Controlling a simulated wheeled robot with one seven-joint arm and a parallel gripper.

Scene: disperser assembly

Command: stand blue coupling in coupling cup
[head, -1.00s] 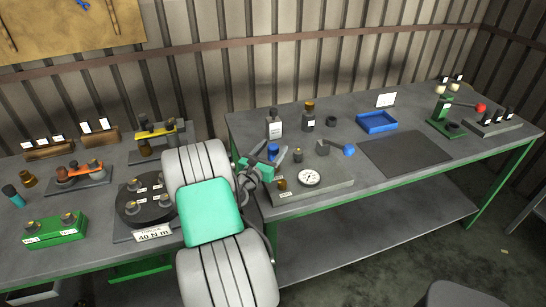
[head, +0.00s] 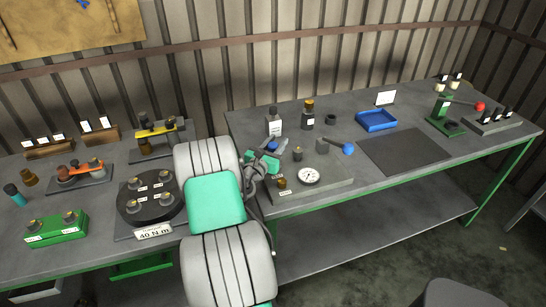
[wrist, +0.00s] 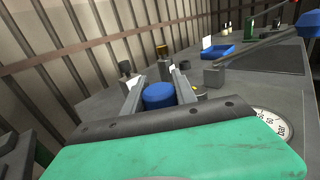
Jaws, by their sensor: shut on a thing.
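The blue coupling (wrist: 158,96) is between the two fingers of my gripper (wrist: 157,88) in the wrist view, with its round blue top showing. In the head view the blue coupling (head: 272,147) shows at my gripper (head: 268,151), above the left back part of the grey gauge plate (head: 325,182). The fingers are shut on it. Its lower part is hidden by my gripper, so I cannot tell whether it touches anything below. I cannot make out the coupling cup for certain; my gripper may hide it.
The gauge plate carries a white dial (head: 308,176), a small dark fitting (head: 297,153), an amber piece (head: 282,182) and a grey block with a blue-knobbed lever (head: 348,149). Bottles (head: 274,123) stand behind. A blue tray (head: 377,121) and dark mat (head: 405,153) lie right.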

